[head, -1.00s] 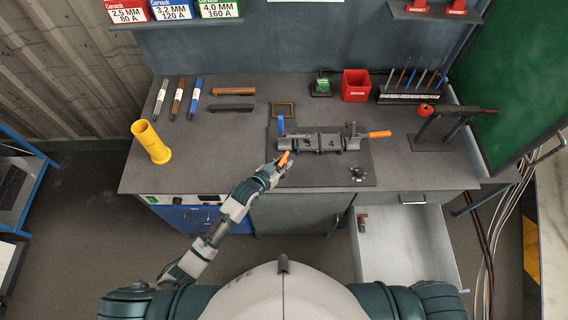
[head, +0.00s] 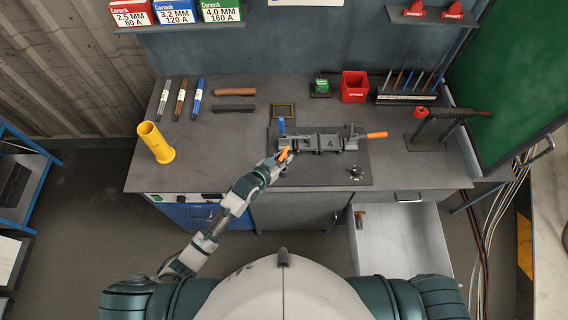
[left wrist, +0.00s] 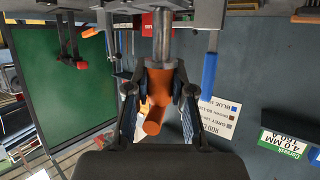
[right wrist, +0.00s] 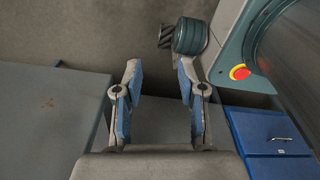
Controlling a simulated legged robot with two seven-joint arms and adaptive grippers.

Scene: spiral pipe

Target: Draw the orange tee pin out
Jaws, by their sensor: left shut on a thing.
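The orange tee pin (head: 286,153) is at the front left of the grey clamp fixture (head: 322,144) on the workbench. My left gripper (head: 281,159) is shut on it. In the left wrist view the orange pin (left wrist: 157,94) sits between the two fingers of my left gripper (left wrist: 158,100), and a grey metal shaft (left wrist: 162,40) runs from it up to the fixture. Whether the shaft is still seated there cannot be told. My right gripper (right wrist: 160,85) shows only in the right wrist view, open and empty, its fingers wide apart.
A blue handle (head: 281,125) stands at the fixture's left and an orange handle (head: 377,135) sticks out at its right. A yellow cylinder (head: 155,142) stands at the bench's left. An open drawer (head: 405,240) is at front right.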

